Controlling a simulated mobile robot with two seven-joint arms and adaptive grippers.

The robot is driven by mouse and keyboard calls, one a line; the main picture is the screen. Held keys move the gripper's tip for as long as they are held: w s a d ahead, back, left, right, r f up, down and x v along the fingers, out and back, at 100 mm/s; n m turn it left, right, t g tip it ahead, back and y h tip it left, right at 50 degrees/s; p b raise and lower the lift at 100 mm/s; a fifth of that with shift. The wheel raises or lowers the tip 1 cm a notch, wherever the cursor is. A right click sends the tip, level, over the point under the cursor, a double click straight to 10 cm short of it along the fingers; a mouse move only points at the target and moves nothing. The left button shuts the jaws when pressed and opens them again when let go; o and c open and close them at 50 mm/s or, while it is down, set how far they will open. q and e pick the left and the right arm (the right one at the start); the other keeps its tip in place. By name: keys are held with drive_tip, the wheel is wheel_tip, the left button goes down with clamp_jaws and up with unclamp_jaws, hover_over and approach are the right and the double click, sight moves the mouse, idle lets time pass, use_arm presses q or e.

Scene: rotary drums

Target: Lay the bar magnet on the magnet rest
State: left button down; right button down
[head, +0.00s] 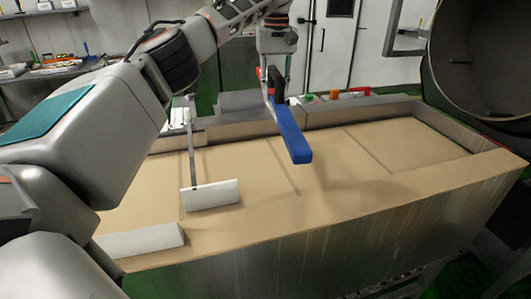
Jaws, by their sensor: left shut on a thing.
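The bar magnet (291,134) is a long bar, blue along its near length, with red showing at the far end by the fingers. My left gripper (276,83) is shut on that far end and holds the magnet over the tan-filled trough, its blue end towards me. The magnet appears raised above the fill, touching nothing else visible. I cannot tell for certain which thing is the magnet rest; a grey block (240,101) stands behind the trough's back edge, left of the magnet. My right gripper is not in view.
The long metal trough (330,235) holds level tan material. A white-bladed rake (210,196) and a white block (140,241) lie at its left. Small green and orange items (354,92) sit behind it. A large dark drum (482,50) stands at the right.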

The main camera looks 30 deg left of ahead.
use_arm(q)
drive_tip(key=shift+w+a+r+n, duration=0.1)
drive_tip(key=shift+a+r+n, duration=0.4)
drive_tip(key=shift+a+r, duration=0.6)
wheel_tip(320, 180, down, 20)
drive_tip(key=a, duration=0.1)
drive_tip(key=shift+r, duration=0.15)
drive_tip(key=shift+n, duration=0.3)
drive_tip(key=c, duration=1.8)
unclamp_jaws()
drive_tip(key=shift+f, duration=0.25)
drive_tip(key=shift+o, duration=0.9)
drive_tip(key=shift+r, duration=0.15)
wheel_tip(320, 180, up, 12)
